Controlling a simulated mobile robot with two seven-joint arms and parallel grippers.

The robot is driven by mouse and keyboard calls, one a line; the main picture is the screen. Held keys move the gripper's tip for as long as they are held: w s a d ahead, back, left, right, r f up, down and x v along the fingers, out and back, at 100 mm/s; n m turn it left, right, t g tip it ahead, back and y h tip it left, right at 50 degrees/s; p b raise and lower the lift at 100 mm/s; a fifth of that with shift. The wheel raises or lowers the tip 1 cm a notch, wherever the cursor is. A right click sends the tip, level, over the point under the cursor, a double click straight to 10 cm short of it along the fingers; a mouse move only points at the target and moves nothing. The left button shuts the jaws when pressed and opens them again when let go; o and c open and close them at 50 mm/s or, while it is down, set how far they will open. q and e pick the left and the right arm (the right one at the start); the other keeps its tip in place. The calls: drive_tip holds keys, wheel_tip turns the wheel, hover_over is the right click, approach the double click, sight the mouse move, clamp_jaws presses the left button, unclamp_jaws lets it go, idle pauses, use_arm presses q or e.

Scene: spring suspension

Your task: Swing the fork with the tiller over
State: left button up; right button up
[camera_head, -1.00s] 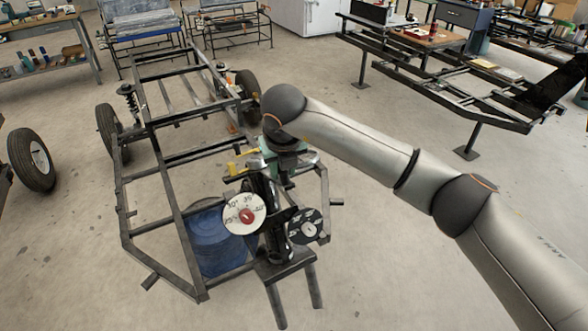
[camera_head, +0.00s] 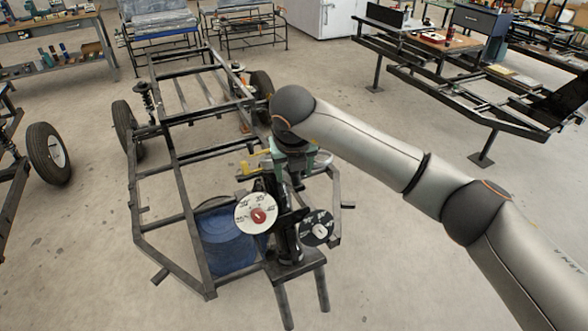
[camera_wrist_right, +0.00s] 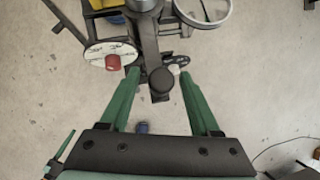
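The fork (camera_head: 287,235) is a dark upright column at the near end of a black tube chassis (camera_head: 180,245). A white dial (camera_head: 256,213) with angle numbers and a red centre sits on its left, a black disc (camera_head: 317,228) on its right. My right gripper (camera_head: 296,178) is at the top of the column, partly hidden by its own wrist. In the right wrist view, its green fingers (camera_wrist_right: 158,74) stand apart on either side of a dark bar with a round knob (camera_wrist_right: 161,78), seemingly the tiller. Contact with the bar cannot be told. My left gripper is not in view.
A blue drum (camera_head: 228,245) stands inside the chassis, left of the fork. Yellow parts (camera_head: 252,167) stick out near my gripper. A wheel (camera_head: 47,153) stands at far left, another black frame (camera_head: 460,80) at right.

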drive_tip(key=b+v, duration=0.1)
drive_tip(key=v, duration=1.1)
drive_tip(key=shift+s+r, duration=0.15)
drive_tip(key=shift+r, duration=0.1)
